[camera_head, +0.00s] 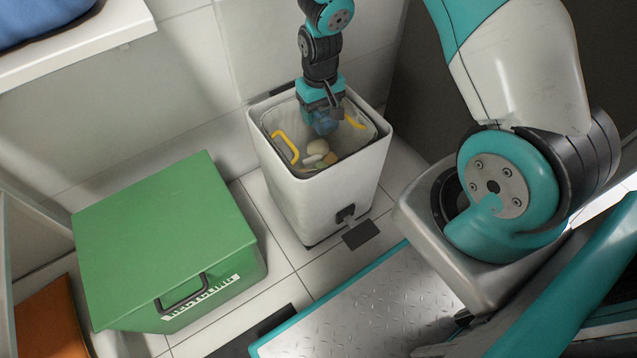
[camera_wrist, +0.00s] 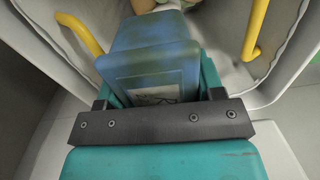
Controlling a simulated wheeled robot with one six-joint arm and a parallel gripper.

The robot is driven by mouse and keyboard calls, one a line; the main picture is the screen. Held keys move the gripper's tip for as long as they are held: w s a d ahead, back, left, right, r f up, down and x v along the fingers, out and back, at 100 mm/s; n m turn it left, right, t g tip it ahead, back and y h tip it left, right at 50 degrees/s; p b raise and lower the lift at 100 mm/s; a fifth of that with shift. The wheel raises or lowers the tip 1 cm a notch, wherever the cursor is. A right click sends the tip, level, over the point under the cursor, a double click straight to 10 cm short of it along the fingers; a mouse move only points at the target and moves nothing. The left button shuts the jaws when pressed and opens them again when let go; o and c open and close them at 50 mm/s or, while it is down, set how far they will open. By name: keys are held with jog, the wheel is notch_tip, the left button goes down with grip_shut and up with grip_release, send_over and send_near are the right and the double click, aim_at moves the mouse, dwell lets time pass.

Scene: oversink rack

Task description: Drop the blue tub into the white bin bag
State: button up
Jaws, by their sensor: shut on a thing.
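The blue tub (camera_head: 324,124) is held in my gripper (camera_head: 322,108) at the mouth of the white bin. In the wrist view the tub (camera_wrist: 152,62), blue with a pale label, fills the space beyond the dark bar of my gripper (camera_wrist: 155,95), which is shut on it. The white bin bag (camera_head: 349,142) lines the bin, with yellow handles at its left and right. It also shows in the wrist view (camera_wrist: 222,70) around the tub. The tub hangs over the bag's opening, partly hidden by my gripper in the head view.
Pale and brownish items (camera_head: 317,152) lie inside the bag. A green lidded box (camera_head: 165,235) stands on the tiles to the left of the bin. A shelf (camera_head: 75,40) with a blue thing is at upper left. A wall stands close behind the bin.

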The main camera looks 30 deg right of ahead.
jog(key=shift+f+b, duration=0.55)
jog(key=shift+f, duration=0.4)
jog(key=shift+r, duration=0.1)
jog(key=o, duration=1.3)
jog(key=shift+c, duration=0.2)
notch_tip(320, 180, up, 18)
jog(key=p, duration=0.7)
jog(key=shift+f+p, duration=0.25)
jog(key=shift+p, duration=0.05)
